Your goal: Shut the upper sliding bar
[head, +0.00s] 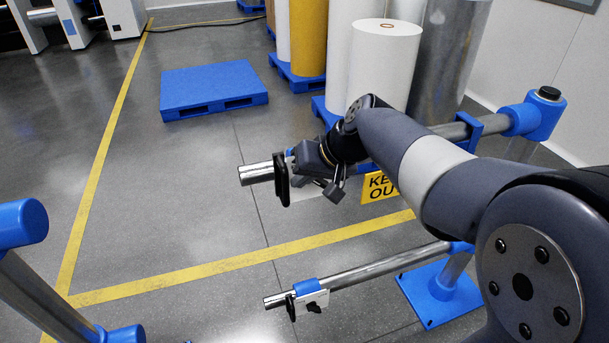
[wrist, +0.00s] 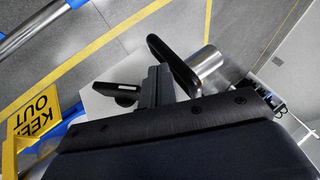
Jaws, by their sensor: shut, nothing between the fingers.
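The upper sliding bar (head: 256,174) is a chrome tube with a black loop handle (head: 281,180) near its free end. In the head view that end points left, with a wide gap between it and the upper blue socket (head: 22,222) on the left post. My gripper (wrist: 159,76) is shut and empty, its fingertips close beside the handle (wrist: 174,62) on the side away from the bar's free end (wrist: 207,61). I cannot tell if they touch. My gripper and arm hide part of the bar in the head view.
A lower chrome bar (head: 375,268) with a white plate runs below. A yellow KEEP OUT sign (head: 378,187) hangs behind my arm. The right post's blue joint (head: 540,115) is at right. Floor between the posts is clear; a blue pallet (head: 212,88) lies beyond.

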